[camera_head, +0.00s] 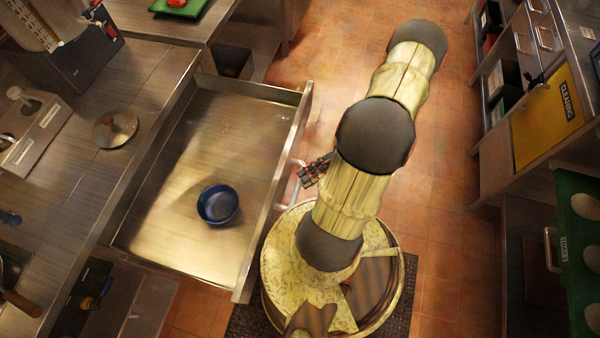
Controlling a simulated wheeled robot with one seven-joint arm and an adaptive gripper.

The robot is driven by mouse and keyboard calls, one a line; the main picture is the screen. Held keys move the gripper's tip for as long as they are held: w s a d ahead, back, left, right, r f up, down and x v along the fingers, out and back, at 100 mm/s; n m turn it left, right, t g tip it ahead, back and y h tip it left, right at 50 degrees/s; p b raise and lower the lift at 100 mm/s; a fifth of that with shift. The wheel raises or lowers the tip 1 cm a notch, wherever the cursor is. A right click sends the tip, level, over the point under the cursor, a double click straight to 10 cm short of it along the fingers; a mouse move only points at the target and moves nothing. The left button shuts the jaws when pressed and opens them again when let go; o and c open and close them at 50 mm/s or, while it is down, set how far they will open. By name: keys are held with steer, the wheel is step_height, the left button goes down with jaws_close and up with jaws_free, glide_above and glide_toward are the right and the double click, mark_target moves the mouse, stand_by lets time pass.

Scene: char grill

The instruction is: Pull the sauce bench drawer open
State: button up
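The sauce bench drawer (180,205) stands pulled out from the steel bench at the left, with its wide metal floor in view. A blue bowl (217,205) sits inside it. My gripper (305,176) is at the outer side of the drawer front (285,170), close to the handle (297,162). My arm covers part of the gripper. The fingers are small and dark here, so I cannot tell whether they are shut on the handle or only beside it.
The steel bench top (110,105) with containers lies to the left. A counter with a yellow cleaning board (547,117) and a green tray (577,240) stands at the right. A dark mat (400,300) lies under my base.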

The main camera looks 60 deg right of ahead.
steer(key=v, duration=0.7)
steer(key=shift+s+d, duration=0.2)
steer(key=shift+d, duration=0.1)
